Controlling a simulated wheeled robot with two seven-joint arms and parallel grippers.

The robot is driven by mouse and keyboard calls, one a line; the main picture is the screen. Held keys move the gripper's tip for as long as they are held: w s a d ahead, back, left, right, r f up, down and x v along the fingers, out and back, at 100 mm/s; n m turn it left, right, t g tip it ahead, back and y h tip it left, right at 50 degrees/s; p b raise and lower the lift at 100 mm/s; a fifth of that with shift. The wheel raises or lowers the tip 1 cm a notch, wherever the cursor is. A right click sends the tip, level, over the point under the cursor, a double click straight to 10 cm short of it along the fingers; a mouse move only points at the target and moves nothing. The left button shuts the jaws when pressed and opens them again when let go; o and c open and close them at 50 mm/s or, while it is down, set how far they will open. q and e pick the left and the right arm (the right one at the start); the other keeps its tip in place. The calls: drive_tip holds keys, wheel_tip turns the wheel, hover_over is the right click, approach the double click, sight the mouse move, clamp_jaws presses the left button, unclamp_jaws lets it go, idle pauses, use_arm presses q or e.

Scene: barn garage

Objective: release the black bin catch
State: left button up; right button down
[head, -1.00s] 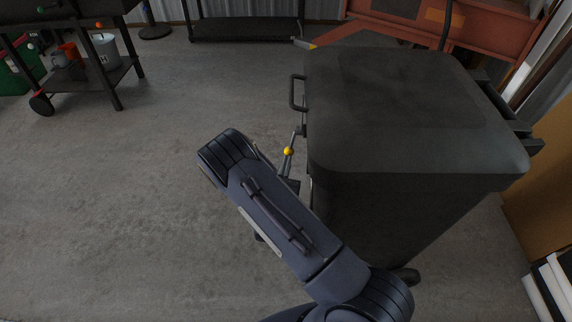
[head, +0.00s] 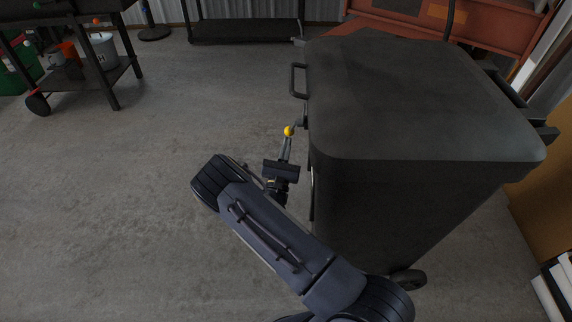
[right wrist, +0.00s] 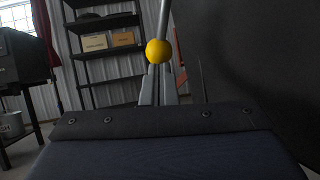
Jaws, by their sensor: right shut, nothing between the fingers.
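The black bin (head: 420,105) stands at right with its lid down. Its catch shows as a short grey lever with a yellow ball knob (head: 289,131) on the bin's left side, below the side handle (head: 298,80). My right gripper (head: 287,148) is shut and empty, its fingertips just short of the knob. In the right wrist view the yellow knob (right wrist: 159,51) is just beyond the tips of the closed fingers (right wrist: 158,88), with its rod rising above it. I cannot tell whether fingers and knob touch. My left gripper is out of view.
A dark grill cart (head: 75,75) with a bucket stands at the far left. A black shelf (head: 245,30) is at the back wall and a reddish-orange metal piece (head: 480,30) behind the bin. The concrete floor (head: 130,200) at left is clear.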

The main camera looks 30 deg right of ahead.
sight(287, 129)
drive_tip(key=w+d, duration=0.1)
drive_tip(key=w+r+h, duration=0.1)
drive_tip(key=shift+w+d+r+t+b, duration=0.15)
drive_tip(key=shift+w+d+t+b, duration=0.15)
drive_tip(key=shift+w+d+b, duration=0.1)
drive_tip(key=shift+x, duration=0.8)
drive_tip(key=shift+w+d+r+m+h, duration=0.1)
drive_tip(key=shift+w+m+h, duration=0.2)
drive_tip(key=shift+w+m, duration=0.15)
use_arm(q)
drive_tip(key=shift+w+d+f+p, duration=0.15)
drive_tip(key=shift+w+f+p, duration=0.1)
drive_tip(key=shift+p, duration=0.3)
use_arm(e)
drive_tip(key=shift+t+h, duration=0.3)
drive_tip(key=shift+h, duration=0.1)
drive_tip(key=shift+w+d+r, duration=0.2)
drive_tip(key=shift+w+r, duration=0.15)
drive_tip(key=shift+r, duration=0.25)
drive_tip(key=shift+w+d+r, duration=0.2)
drive_tip(key=shift+w+r, duration=0.15)
drive_tip(key=shift+r, duration=0.25)
drive_tip(key=shift+w+d+r, duration=0.25)
drive_tip(key=shift+w+r, duration=0.15)
drive_tip(key=shift+r, duration=0.3)
